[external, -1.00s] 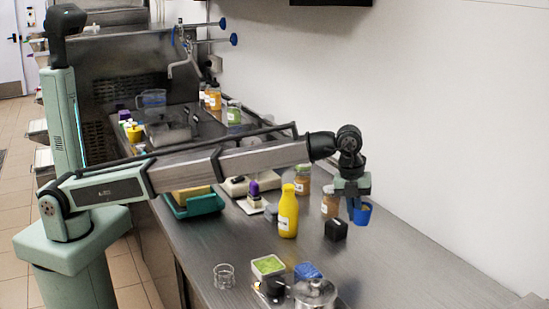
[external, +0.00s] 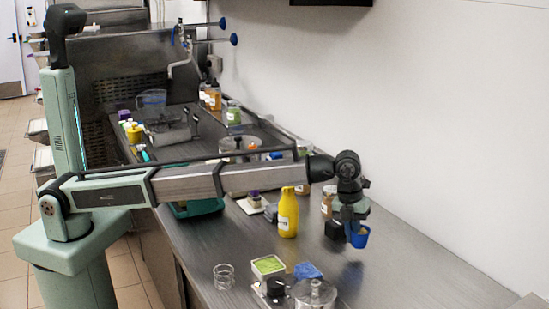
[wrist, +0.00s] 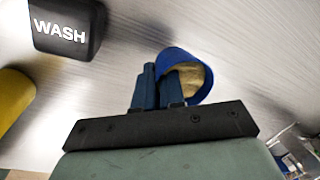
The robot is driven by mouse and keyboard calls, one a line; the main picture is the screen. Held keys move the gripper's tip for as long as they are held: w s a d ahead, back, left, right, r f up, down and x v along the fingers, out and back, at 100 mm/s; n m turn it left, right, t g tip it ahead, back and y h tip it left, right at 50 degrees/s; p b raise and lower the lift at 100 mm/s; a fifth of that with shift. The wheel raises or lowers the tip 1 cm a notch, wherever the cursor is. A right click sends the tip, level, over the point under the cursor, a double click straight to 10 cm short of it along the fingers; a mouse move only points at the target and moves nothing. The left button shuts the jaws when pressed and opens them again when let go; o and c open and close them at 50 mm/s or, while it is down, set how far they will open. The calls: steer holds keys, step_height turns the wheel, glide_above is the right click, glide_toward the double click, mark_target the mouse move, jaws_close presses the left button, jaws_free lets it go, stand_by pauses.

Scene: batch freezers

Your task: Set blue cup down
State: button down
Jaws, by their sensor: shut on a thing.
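The blue cup (external: 360,238) hangs at the end of my arm, above the steel counter. My gripper (external: 348,222) is shut on it. In the wrist view the blue cup (wrist: 172,60) shows its open mouth, with something tan inside. The dark blue fingers of my gripper (wrist: 158,92) are close together at the cup's left side, and its underside is hidden. A dark shadow lies on the counter below the cup in the external view, with a gap between them.
A black block marked WASH (wrist: 62,28) is near the gripper, to its left. A yellow bottle (external: 288,214) stands further left. A metal pot (external: 314,295), a green-topped container (external: 268,266) and a glass (external: 224,275) are at the front. The counter to the right is clear.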

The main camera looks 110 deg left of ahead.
steer(key=shift+f, duration=1.5)
steer(key=shift+f, duration=0.1)
steer(key=c, duration=1.2)
jaws_free()
steer(key=shift+c, duration=0.2)
step_height(320, 180, up, 12)
steer(key=s, duration=0.2)
